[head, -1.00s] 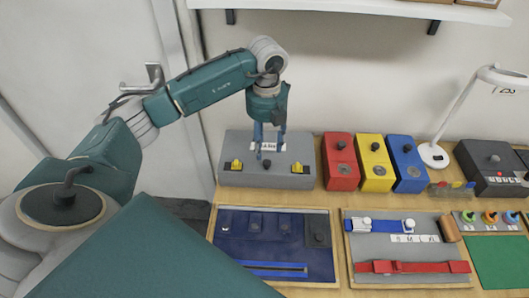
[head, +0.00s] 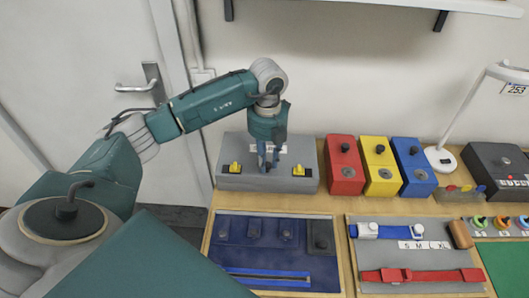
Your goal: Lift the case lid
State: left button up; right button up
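The grey case (head: 300,183) stands at the back left of the table. It has a yellow latch on the left (head: 235,168) and a yellow latch on the right (head: 298,170). Its lid looks down, with no gap that I can see. A pale label on the lid is partly hidden by my gripper. My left gripper (head: 269,165) points down at the middle of the lid. Its fingers are close together around the small dark knob (head: 267,169) there and look shut on it. My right gripper is out of view.
Red (head: 345,176), yellow (head: 380,178) and blue (head: 413,180) boxes stand right of the case. A white lamp (head: 466,117) and dark box (head: 492,163) are farther right. A navy tray (head: 236,258) and a strap tray (head: 430,258) lie in front.

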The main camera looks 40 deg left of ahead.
pick_arm(q)
jog(key=shift+w+a+r+p, duration=0.15)
jog(key=shift+w+r+p, duration=0.15)
jog(key=shift+r, duration=0.4)
jog(key=shift+w+a+r+p, duration=0.2)
jog(key=shift+r+p, duration=0.2)
jog(key=shift+r, duration=0.25)
jog(key=shift+w+r, duration=0.1)
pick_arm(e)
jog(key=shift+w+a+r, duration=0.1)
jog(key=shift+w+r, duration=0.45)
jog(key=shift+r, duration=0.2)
pick_arm(q)
jog(key=shift+w+a+r+p, duration=0.15)
jog(key=shift+w+r+p, duration=0.1)
jog(key=shift+r, duration=0.2)
jog(key=shift+w+a+r+p, duration=0.1)
jog(key=shift+w+r+p, duration=0.1)
jog(key=shift+r, duration=0.25)
jog(key=shift+w+a+r, duration=0.25)
jog(key=shift+w+r, duration=0.05)
jog(key=shift+r, duration=0.1)
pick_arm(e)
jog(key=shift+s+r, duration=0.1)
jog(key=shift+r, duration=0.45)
